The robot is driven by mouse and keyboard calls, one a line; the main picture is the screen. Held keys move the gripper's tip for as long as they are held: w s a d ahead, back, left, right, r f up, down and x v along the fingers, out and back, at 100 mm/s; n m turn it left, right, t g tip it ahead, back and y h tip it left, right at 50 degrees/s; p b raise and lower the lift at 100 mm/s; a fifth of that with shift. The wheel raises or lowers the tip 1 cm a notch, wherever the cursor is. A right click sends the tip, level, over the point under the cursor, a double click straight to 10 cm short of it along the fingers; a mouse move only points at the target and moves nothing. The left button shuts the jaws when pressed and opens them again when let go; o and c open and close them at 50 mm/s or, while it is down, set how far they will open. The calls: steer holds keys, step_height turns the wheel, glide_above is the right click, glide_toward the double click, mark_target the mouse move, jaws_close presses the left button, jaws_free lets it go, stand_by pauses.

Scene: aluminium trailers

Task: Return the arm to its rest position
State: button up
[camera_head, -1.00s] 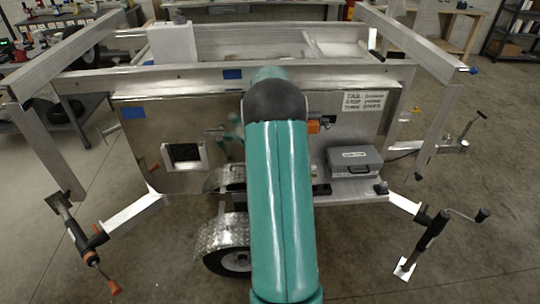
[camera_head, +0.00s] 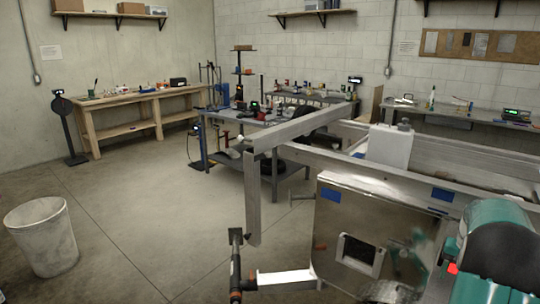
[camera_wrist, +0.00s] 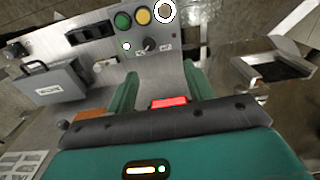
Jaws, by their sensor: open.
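My teal arm with its black joint (camera_head: 500,250) shows at the lower right of the head view, in front of the aluminium trailer (camera_head: 400,190). In the wrist view my gripper (camera_wrist: 160,85) has its two teal fingers spread apart, with nothing between them. Beyond the fingers is a control panel (camera_wrist: 105,35) with a green button (camera_wrist: 122,21), a yellow button (camera_wrist: 143,17), a light-ringed one and a knob (camera_wrist: 149,44). The gripper itself cannot be made out in the head view.
A grey case (camera_wrist: 53,83) sits left in the wrist view. In the head view, a trailer leg with a jack (camera_head: 236,265) juts out at the front. A white bin (camera_head: 42,236) stands left, and a wooden workbench (camera_head: 140,98) behind. The floor between is open.

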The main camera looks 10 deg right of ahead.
steer(key=a+r+n+t, duration=0.1)
steer(key=a+r, duration=0.4)
steer(key=a, duration=0.4)
steer(key=a+r+n+t, duration=0.1)
steer(key=a+r+n, duration=0.1)
steer(key=a+r, duration=0.5)
steer(key=a+r+n, duration=0.1)
steer(key=a+r, duration=0.2)
steer(key=a, duration=0.8)
steer(key=s+a+n+t, duration=0.3)
steer(key=s+a+n, duration=0.2)
steer(key=s+a, duration=1)
steer(key=a+f, duration=0.1)
steer(key=a, duration=0.3)
steer(key=shift+s+a, duration=0.3)
steer(key=shift+s, duration=0.05)
steer(key=c, duration=0.3)
steer(key=shift+c, duration=0.2)
steer(key=shift+d, duration=0.15)
